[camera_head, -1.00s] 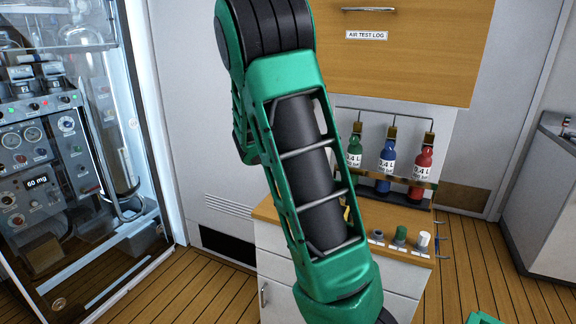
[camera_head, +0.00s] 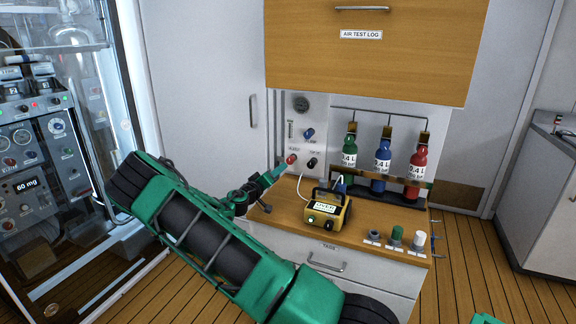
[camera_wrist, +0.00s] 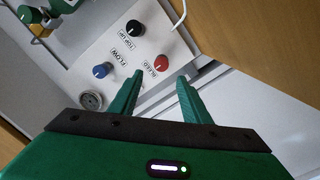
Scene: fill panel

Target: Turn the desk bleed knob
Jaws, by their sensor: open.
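The bleed knob is red and sits on a pale upright panel (camera_head: 299,105) above the desk; it shows in the head view (camera_head: 291,159) and, beside its BLEED label, in the wrist view (camera_wrist: 161,63). My gripper (camera_head: 278,172) points at it from the lower left. In the wrist view my gripper (camera_wrist: 160,76) is open, and the red knob appears just beyond and between the fingertips. I cannot see contact. A blue knob (camera_wrist: 101,71) marked FLOW and a black knob (camera_wrist: 135,28) are on the same panel.
A yellow meter box (camera_head: 326,212) stands on the wooden desk, right of my gripper. Green, blue (camera_head: 382,166) and red bottles hang in a rack behind it. Several small caps (camera_head: 396,236) line the desk's front right. A wooden cabinet (camera_head: 370,55) hangs above.

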